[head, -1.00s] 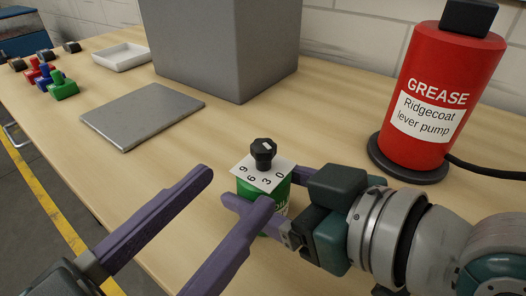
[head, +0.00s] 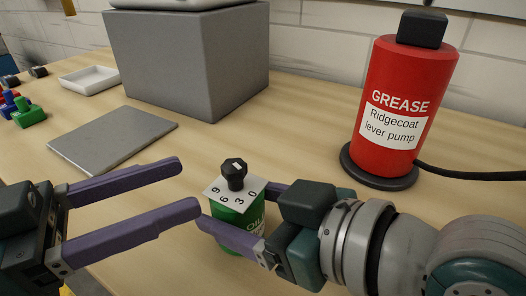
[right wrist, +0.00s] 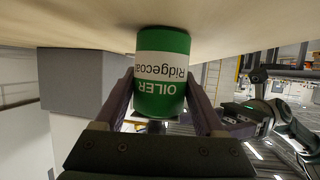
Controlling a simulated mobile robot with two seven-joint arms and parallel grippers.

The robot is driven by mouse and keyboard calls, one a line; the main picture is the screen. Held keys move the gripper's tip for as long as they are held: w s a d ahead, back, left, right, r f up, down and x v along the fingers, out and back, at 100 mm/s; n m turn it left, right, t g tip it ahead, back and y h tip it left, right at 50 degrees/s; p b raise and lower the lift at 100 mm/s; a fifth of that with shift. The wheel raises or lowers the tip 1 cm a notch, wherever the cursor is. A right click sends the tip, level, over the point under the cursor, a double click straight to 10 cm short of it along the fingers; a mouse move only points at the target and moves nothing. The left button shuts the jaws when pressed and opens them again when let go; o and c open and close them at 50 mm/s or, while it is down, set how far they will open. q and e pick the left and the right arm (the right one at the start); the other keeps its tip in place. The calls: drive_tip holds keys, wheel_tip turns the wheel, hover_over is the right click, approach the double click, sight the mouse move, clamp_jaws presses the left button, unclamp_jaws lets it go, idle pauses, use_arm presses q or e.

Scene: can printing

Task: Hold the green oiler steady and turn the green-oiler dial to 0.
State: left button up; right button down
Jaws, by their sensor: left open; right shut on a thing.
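The green oiler (head: 224,212) stands upright on the table. A white plate (head: 219,188) with the numbers 9, 6, 3 and 0 and a black dial knob (head: 235,178) is on its top. The knob has a light mark on top; I cannot tell which number it points to. My right gripper (head: 236,206) is shut on the oiler's body from the right. In the right wrist view the oiler (right wrist: 162,72) sits between its fingers, lettering upside down. My left gripper (head: 189,185) is open and empty, its fingertips just left of the dial, apart from it.
A red grease pump (head: 385,155) with a black hose stands at the back right. A grey box (head: 185,65) stands behind, with a grey plate (head: 112,140) and a white tray (head: 88,80) to its left. Small coloured parts (head: 25,115) lie at the far left.

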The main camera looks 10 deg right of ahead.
sight(245, 163)
use_arm(q)
drive_tip(key=x, duration=1)
drive_tip(key=shift+w+d, duration=0.1)
drive_tip(key=shift+d, duration=0.15)
clamp_jaws()
